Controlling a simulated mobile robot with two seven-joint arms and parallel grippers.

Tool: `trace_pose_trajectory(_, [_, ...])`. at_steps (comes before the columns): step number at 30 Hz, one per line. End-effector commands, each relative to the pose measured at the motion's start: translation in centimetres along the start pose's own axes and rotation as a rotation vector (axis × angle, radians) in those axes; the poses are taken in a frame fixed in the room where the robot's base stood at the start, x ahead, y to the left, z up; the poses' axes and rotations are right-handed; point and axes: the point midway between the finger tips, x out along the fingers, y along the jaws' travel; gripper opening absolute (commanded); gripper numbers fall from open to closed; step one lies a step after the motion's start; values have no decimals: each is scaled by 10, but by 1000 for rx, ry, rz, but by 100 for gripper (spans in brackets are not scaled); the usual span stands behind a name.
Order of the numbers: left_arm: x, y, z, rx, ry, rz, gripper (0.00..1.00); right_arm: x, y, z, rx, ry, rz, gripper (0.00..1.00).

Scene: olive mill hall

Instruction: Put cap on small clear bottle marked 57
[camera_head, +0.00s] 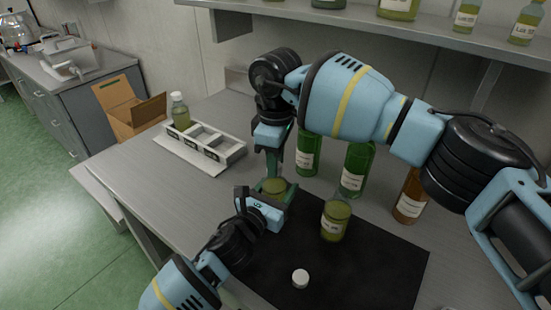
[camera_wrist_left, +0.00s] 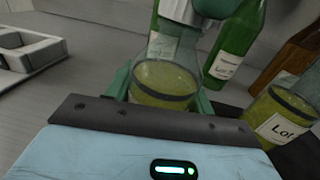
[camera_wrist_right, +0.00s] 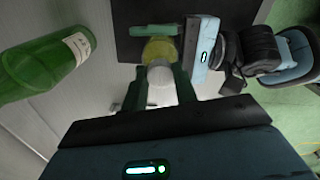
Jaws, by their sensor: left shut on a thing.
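My left gripper (camera_head: 272,192) is shut around a small clear bottle (camera_wrist_left: 165,84) with yellow-green liquid, its fingers at the bottle's sides. Its number cannot be read. My right gripper (camera_head: 273,160) reaches down from above, directly over this bottle. In the right wrist view a white cap-like piece (camera_wrist_right: 161,85) sits between the right fingers, in line with the bottle (camera_wrist_right: 158,50). I cannot tell whether the fingers press on it or whether it touches the neck. Another white cap (camera_head: 300,279) lies on the black mat. A similar bottle (camera_head: 335,222) with a "Lot" label stands on the mat.
Green bottles (camera_head: 307,153) (camera_head: 354,170) and a brown bottle (camera_head: 410,196) stand behind the mat (camera_head: 385,262). A compartmented white tray (camera_head: 200,148) and a capped bottle (camera_head: 180,112) are at left, near a cardboard box (camera_head: 130,112). A shelf (camera_head: 440,45) overhangs the back.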

Motion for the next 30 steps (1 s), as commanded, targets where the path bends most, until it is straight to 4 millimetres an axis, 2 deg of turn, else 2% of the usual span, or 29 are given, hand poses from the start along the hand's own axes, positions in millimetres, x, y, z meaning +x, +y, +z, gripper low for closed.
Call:
trace_pose_trajectory(1, [0, -1, -2, 0, 4, -1, 0, -1, 0, -1, -1, 3, 1, 34])
trace_pose_trajectory(5, [0, -1, -2, 0, 4, -1, 0, -1, 0, 0, -2, 2, 1, 50])
trace_pose_trajectory(16, [0, -1, -2, 0, 4, -1, 0, -4, 0, 0, -2, 1, 1, 50])
trace_pose_trajectory(25, [0, -1, -2, 0, 4, -1, 0, -38, 0, -1, -1, 2, 2, 50])
trace_pose_trajectory(30, [0, -1, -2, -1, 4, -1, 0, -45, 0, 0, -2, 0, 0, 50])
